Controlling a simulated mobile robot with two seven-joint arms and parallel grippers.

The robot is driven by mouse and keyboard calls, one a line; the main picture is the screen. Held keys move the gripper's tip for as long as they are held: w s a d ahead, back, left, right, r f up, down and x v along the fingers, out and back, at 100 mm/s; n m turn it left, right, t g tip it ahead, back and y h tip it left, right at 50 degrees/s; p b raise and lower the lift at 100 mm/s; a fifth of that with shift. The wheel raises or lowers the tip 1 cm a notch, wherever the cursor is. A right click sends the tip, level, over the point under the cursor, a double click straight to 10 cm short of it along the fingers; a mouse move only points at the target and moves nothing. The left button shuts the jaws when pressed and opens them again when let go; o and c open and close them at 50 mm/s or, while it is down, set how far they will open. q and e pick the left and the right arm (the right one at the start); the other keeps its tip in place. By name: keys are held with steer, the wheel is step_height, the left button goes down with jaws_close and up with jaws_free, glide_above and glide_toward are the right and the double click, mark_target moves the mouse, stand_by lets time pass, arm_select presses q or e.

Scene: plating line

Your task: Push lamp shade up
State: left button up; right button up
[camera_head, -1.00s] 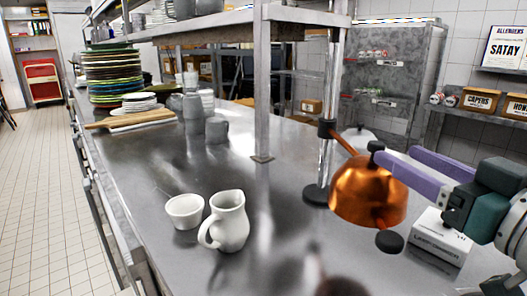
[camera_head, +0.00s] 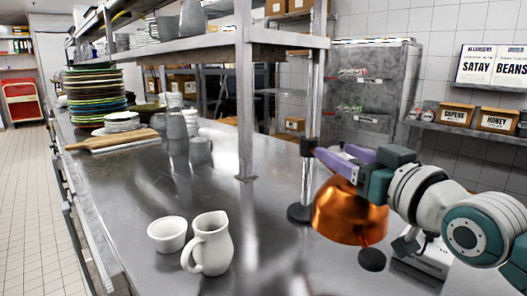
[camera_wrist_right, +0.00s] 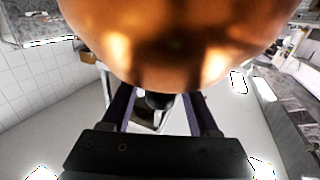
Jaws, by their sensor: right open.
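The copper lamp shade (camera_head: 349,212) hangs low over the metal counter, beside the lamp's upright pole (camera_head: 319,85). The dark clamp (camera_head: 308,147) on the pole is at the height of my gripper. My right gripper (camera_head: 332,152) is open, its purple fingers reaching left over the top of the shade toward the clamp. They hide the lamp's arm. In the right wrist view the shade (camera_wrist_right: 175,45) fills the top, and the two fingers (camera_wrist_right: 158,105) stand apart with a dark round piece between them. I cannot tell whether they touch the lamp. My left gripper is out of view.
A white jug (camera_head: 211,245) and white bowl (camera_head: 167,234) stand at the front left of the counter (camera_head: 265,225). A shelf post (camera_head: 245,110) rises left of the lamp. Stacked plates (camera_head: 97,95) stand far left.

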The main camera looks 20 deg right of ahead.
steer(key=shift+c, duration=0.2)
jaws_close()
steer(key=shift+r, duration=0.1)
stand_by(1.0)
